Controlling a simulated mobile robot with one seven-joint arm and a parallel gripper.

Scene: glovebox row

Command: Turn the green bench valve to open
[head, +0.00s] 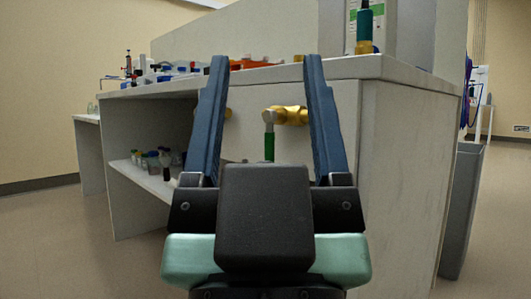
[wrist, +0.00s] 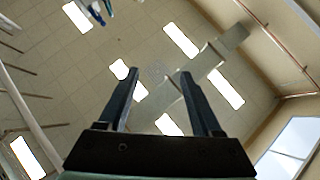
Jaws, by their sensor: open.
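A brass valve (head: 290,115) sits on the shaded front of the bench in the head view. Its lever, with a green grip (head: 269,147), hangs straight down from the left end of the brass body. My gripper (head: 263,62) is open, its two blue-grey fingers pointing up, with nothing between them. In the head view the valve shows in the gap between the fingers, beyond them. The lever's lower end is hidden behind my gripper's body. The gripper also shows open in the wrist view (wrist: 156,75), against the ceiling; I cannot make out the valve there.
The bench top (head: 340,69) overhangs above the valve. A dark teal upright piece with a brass base (head: 364,25) stands on it before a grey cabinet. A low shelf (head: 140,181) holds small bottles at left. A grey bin (head: 461,210) stands right. Floor is clear at left.

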